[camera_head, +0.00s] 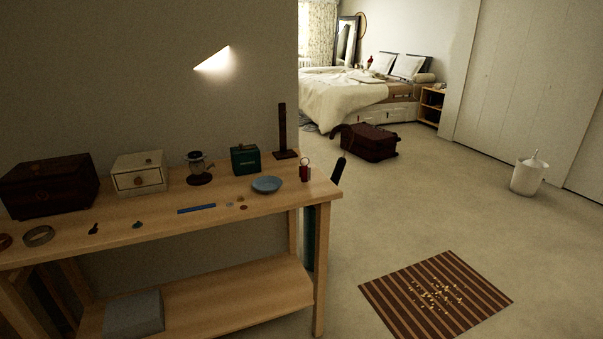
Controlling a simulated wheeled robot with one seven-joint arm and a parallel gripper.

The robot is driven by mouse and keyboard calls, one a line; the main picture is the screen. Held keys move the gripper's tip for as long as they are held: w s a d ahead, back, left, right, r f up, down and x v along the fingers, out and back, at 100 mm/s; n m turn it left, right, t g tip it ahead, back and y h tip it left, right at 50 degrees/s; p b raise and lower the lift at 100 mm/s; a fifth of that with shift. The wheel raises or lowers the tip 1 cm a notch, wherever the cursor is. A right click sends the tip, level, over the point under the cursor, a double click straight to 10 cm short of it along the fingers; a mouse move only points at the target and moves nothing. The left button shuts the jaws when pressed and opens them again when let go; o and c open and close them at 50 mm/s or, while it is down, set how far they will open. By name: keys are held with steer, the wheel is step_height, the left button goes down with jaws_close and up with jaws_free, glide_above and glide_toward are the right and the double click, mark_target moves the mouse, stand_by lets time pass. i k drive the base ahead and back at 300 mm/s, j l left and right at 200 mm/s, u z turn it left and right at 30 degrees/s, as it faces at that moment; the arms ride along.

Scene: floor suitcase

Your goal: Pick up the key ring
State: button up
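A small red object with a thin pale ring at its top (305,173) stands near the right end of the wooden console table (290,202); it looks like the key ring. It is small in the picture, and I cannot make out separate keys. A small dark object (93,229) lies near the table's front edge at the left; its shape is too small to tell. My gripper is not in view.
On the table are a blue dish (267,184), green box (245,160), dark post (282,135), white drawer box (139,174) and dark chest (48,187). A striped mat (385,291) with scattered bits, a suitcase (369,143) and a white bin (527,178) stand on otherwise open floor.

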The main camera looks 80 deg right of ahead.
mark_target(304, 171)
steer(key=l+z, duration=0.1)
steer(key=z, duration=0.3)
steer(key=l+z, duration=0.15)
steer(key=z, duration=0.2)
steer(key=i+l+z, duration=0.2)
steer(key=l, duration=0.25)
steer(key=l+z, duration=0.25)
steer(key=l, duration=0.15)
steer(key=i+l+z, duration=0.2)
steer(key=i+l, duration=0.15)
steer(key=l, duration=0.15)
steer(key=i+l, duration=0.1)
steer(key=l, duration=0.2)
steer(key=i+l, duration=0.15)
steer(key=l, duration=0.2)
